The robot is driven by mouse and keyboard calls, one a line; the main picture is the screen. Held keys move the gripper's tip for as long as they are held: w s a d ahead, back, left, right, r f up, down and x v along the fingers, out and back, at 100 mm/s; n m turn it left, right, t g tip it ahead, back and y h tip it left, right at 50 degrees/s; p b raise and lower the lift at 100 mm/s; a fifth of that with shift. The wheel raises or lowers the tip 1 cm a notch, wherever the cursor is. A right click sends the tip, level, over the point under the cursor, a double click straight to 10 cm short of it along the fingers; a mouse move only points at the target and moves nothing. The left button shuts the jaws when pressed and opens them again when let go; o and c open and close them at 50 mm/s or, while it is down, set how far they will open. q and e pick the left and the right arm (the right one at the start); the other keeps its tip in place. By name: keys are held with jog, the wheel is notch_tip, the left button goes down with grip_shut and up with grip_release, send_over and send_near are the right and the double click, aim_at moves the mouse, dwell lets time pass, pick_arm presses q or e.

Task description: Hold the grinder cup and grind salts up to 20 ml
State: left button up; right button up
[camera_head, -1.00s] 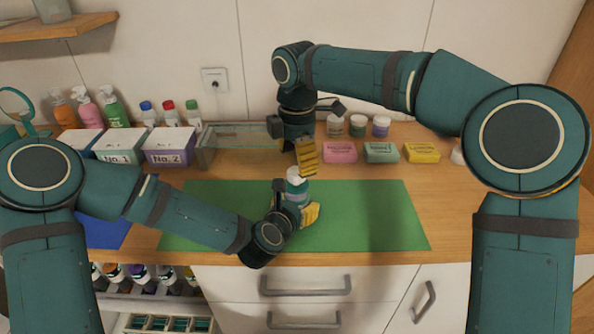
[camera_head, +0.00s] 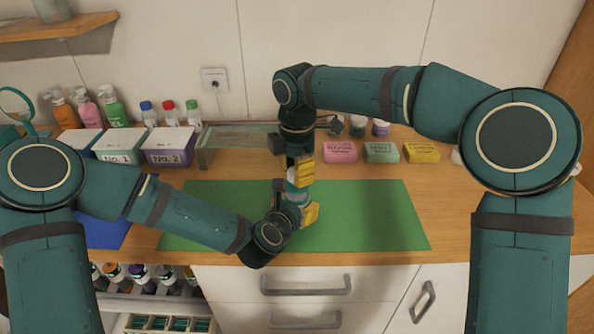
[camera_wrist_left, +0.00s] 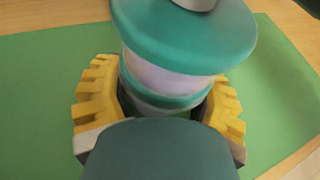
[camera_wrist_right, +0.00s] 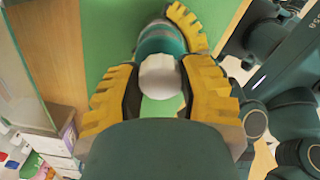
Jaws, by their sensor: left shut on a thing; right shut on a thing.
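The grinder (camera_head: 296,197) stands over the green mat, with a teal lid (camera_wrist_left: 185,35), a pale see-through body (camera_wrist_left: 165,76) and a white top knob (camera_wrist_right: 160,76). My left gripper (camera_head: 298,206) is shut around the lower body; its yellow fingers flank it in the left wrist view (camera_wrist_left: 160,105). My right gripper (camera_head: 299,182) comes from above and is shut on the top knob, one yellow finger on each side in the right wrist view (camera_wrist_right: 160,95). The arms and fingers hide much of the grinder. The salt level and any volume marks cannot be read.
The green mat (camera_head: 370,215) is clear around the grippers. Labelled boxes (camera_head: 168,150) and bottles (camera_head: 112,108) stand at the back left.

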jog(key=shift+m, duration=1.6)
jog(key=o, duration=1.2)
notch_tip(320, 180, up, 12)
